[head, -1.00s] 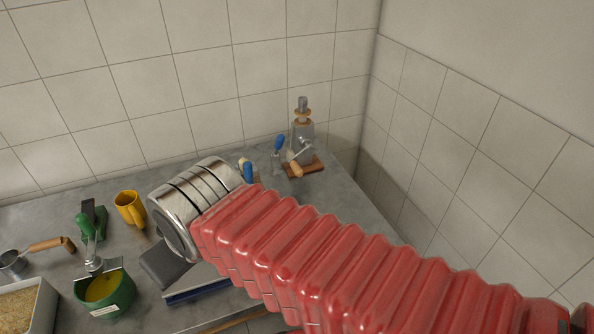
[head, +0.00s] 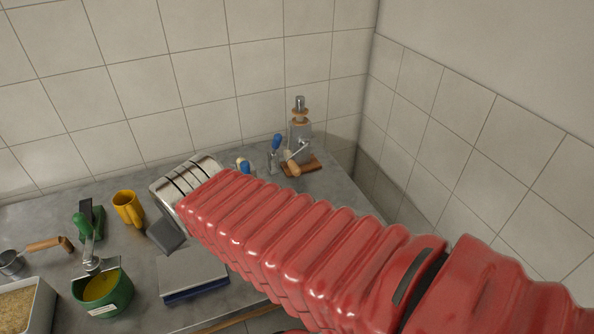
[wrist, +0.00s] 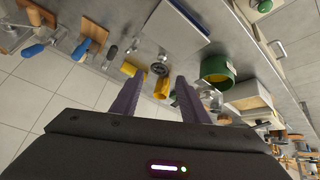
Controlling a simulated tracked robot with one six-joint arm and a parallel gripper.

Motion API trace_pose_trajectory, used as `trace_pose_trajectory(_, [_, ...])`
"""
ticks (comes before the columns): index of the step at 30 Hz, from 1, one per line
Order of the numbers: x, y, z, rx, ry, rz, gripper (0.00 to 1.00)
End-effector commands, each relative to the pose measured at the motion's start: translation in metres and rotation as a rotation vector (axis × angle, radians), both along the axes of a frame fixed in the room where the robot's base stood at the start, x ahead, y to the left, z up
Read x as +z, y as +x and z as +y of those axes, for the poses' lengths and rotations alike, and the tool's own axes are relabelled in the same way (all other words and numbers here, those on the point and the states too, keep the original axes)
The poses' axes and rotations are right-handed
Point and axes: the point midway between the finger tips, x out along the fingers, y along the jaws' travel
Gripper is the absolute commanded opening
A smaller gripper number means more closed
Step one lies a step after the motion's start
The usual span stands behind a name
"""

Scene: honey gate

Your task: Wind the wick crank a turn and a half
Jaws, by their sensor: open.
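A grey upright device (head: 300,138) with a metal cylinder on top stands on a small wooden base at the back right. A crank arm with a wooden knob (head: 294,168) sticks out at its front; this looks like the wick crank. The knob points down toward the front left. In the wrist view my gripper (wrist: 160,80) is open, its two dark fingers apart with nothing held between them. It is well to the left of the crank, above the counter. In the head view my red arm hides part of the counter, and the fingers cannot be made out.
A blue-handled tool (head: 276,146) stands just left of the device. A yellow mug (head: 128,208), a green pot (head: 107,300) with yellow contents, a flat grey slab (head: 192,272) and a tray (head: 38,305) are on the left. The tiled corner walls close in behind the device.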

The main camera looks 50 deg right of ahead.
Motion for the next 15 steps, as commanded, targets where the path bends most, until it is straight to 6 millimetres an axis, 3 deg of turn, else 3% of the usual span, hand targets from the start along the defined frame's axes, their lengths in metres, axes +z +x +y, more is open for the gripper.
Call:
trace_pose_trajectory(6, [-0.02, 0.042, -0.069, -0.015, -0.13, -0.066, 0.41])
trace_pose_trajectory(15, [-0.052, 0.075, -0.155, 0.011, -0.289, -0.146, 0.41])
